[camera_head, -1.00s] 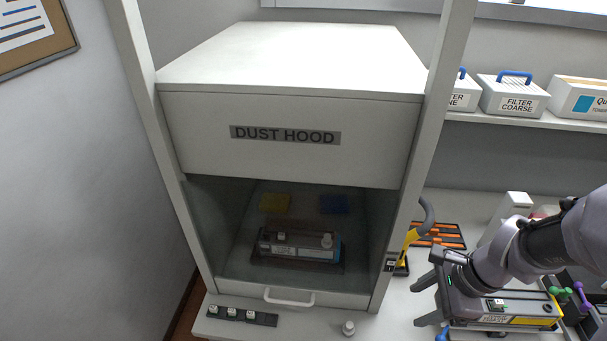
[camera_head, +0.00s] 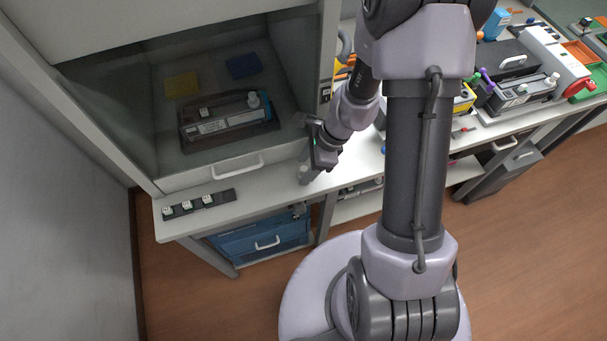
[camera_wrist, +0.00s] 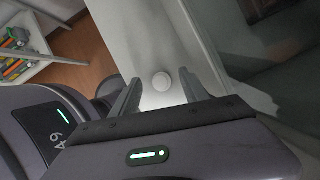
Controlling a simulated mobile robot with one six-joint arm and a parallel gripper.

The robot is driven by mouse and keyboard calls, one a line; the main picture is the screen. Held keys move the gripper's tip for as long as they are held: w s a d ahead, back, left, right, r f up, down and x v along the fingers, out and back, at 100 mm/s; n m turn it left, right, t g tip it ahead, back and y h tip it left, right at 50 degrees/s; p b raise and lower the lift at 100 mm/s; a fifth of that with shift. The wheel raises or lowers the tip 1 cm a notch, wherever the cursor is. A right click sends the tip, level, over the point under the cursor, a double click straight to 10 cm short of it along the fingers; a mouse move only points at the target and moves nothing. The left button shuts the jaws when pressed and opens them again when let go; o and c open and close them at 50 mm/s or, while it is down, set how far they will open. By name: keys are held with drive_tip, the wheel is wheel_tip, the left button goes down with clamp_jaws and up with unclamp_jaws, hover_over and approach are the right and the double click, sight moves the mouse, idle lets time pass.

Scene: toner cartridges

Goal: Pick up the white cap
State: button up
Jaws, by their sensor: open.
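The white cap (camera_wrist: 161,81) is a small round piece on the pale bench top. In the wrist view it lies between the two spread fingers of my gripper (camera_wrist: 160,88), with gaps on both sides. In the head view the cap (camera_head: 304,172) shows beside my gripper (camera_head: 313,175), near the bench's front edge and right of the hood handle. My gripper is open and empty, pointing down at the bench. Whether its fingertips are level with the cap I cannot tell.
The dust hood's glass front (camera_head: 110,110) stands just left of my gripper, with a handle (camera_head: 237,166) low on it. A toner cartridge (camera_head: 225,125) lies inside. A dark strip with small chips (camera_head: 198,204) lies on the bench. A blue drawer unit (camera_head: 262,238) sits below.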

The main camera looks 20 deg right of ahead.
drive_tip(key=shift+a+f, duration=0.15)
drive_tip(key=shift+f, duration=0.55)
drive_tip(key=shift+w+r, duration=0.1)
clamp_jaws()
